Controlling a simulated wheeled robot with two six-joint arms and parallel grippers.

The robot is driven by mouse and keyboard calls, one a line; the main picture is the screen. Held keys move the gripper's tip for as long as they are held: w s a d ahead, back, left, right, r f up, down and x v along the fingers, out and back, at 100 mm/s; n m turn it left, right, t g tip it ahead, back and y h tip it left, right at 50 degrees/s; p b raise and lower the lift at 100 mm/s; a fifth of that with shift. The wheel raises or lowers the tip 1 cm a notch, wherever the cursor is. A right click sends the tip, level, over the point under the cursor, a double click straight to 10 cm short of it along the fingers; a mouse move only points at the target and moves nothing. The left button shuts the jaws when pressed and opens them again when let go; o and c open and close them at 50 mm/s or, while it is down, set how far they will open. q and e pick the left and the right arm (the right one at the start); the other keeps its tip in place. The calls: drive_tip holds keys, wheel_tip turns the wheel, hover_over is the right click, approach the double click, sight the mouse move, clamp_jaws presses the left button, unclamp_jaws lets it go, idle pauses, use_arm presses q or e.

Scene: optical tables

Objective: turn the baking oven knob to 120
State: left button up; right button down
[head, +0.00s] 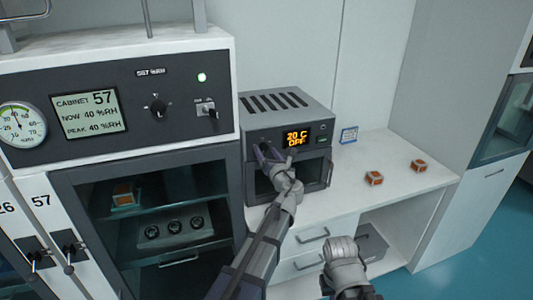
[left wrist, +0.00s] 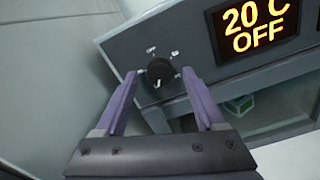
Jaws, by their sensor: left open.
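The baking oven (head: 290,115) is a grey box with a slotted top on the white counter. Its orange display (head: 297,136) reads 20 C and OFF; the same display (left wrist: 255,25) shows in the left wrist view. The black knob (left wrist: 160,72) with a pale pointer mark sits on the panel left of the display. In the head view my left gripper hides the knob. My left gripper (head: 265,150) is open at the oven front. In the wrist view its purple fingers (left wrist: 158,78) stand either side of the knob, with gaps visible. My right gripper (head: 345,262) is low, by the drawers; its fingers are unclear.
A humidity cabinet (head: 120,100) stands directly left of the oven, with its own knob and gauge. A small blue-edged sign (head: 349,135) and two small orange-topped blocks (head: 374,178) (head: 418,166) stand on the counter right of the oven. The oven door handle (head: 329,172) sticks out below the panel.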

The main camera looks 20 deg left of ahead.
use_arm(q)
drive_tip(key=v, duration=0.7)
drive_tip(key=shift+s+d, duration=0.25)
drive_tip(key=shift+s, duration=0.1)
drive_tip(key=s+d+f+n+g+h, duration=0.1)
drive_tip(key=s+f+n+g+h, duration=0.2)
drive_tip(key=s+f+n+g, duration=0.9)
drive_tip(key=s+d+f+n+g+h, duration=0.1)
drive_tip(key=s+d+f+n+h, duration=0.2)
drive_tip(key=s+d+f+n, duration=0.2)
drive_tip(key=s+d+f+n+g+h, duration=0.2)
drive_tip(key=s+d+f+n, duration=0.3)
drive_tip(key=s+n, duration=0.6)
drive_tip(key=shift+s+d+n+h, duration=0.4)
drive_tip(key=shift+d+n, duration=0.2)
drive_tip(key=shift+c, duration=0.4)
